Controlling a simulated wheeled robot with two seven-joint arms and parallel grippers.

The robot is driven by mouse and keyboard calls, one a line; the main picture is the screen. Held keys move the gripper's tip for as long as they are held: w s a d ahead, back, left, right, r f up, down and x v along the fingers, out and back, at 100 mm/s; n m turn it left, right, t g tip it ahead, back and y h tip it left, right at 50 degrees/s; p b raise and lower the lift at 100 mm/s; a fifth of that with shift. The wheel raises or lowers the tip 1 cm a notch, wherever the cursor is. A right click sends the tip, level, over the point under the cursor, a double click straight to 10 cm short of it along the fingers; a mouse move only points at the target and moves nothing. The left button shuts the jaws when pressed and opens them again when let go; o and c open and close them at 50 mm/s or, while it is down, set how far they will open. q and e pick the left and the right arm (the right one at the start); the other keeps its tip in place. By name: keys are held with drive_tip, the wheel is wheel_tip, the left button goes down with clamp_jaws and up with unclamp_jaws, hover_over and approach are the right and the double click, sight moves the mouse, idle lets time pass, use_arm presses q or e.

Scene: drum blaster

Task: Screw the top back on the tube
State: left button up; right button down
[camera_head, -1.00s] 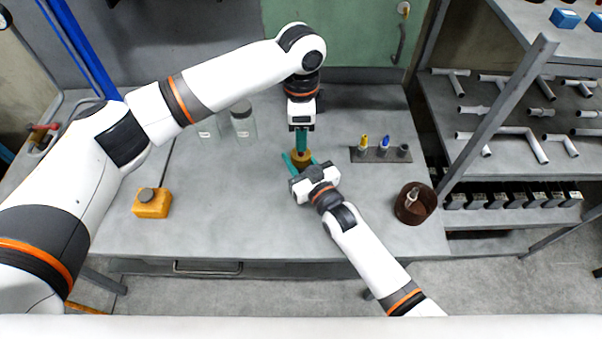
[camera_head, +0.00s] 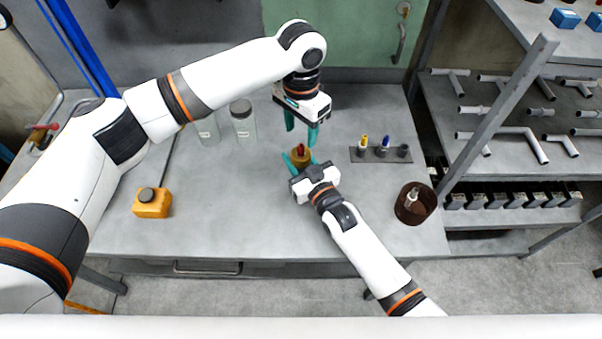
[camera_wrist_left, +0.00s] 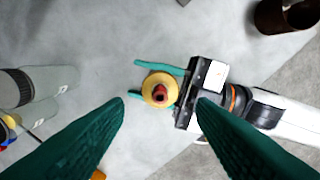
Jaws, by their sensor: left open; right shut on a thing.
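The tube (camera_head: 301,161) is a short yellow-brown cylinder, seen end-on as a yellow ring in the left wrist view (camera_wrist_left: 149,86). A red piece (camera_head: 301,149) shows at the centre of its upper end, also in the left wrist view (camera_wrist_left: 158,94). I cannot tell whether this red piece is the top. My right gripper (camera_head: 300,160) is shut on the tube, with one teal finger on either side, at the table. My left gripper (camera_head: 302,130) is open and empty above and behind the tube, its fingers spread and pointing down.
A small rack (camera_head: 372,156) with yellow and blue pieces stands to the right. Two jars (camera_head: 243,124) stand behind left, and an orange box (camera_head: 152,204) lies front left. Table between is clear.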

sight(302, 146)
use_arm(q)
wheel_tip(302, 146, down, 8)
drive_tip(key=shift+r, duration=0.15)
drive_tip(key=shift+c, duration=0.2)
drive_tip(key=c, duration=0.8)
drive_tip(key=o, duration=1.1)
drive_tip(key=shift+o, duration=0.6)
drive_tip(key=shift+s, duration=0.1)
drive_tip(key=shift+d+r, duration=0.1)
drive_tip(key=shift+r, duration=0.05)
wheel_tip(302, 146, up, 12)
drive_tip(key=shift+w+a, duration=0.2)
use_arm(e)
drive_tip(key=shift+f, duration=0.1)
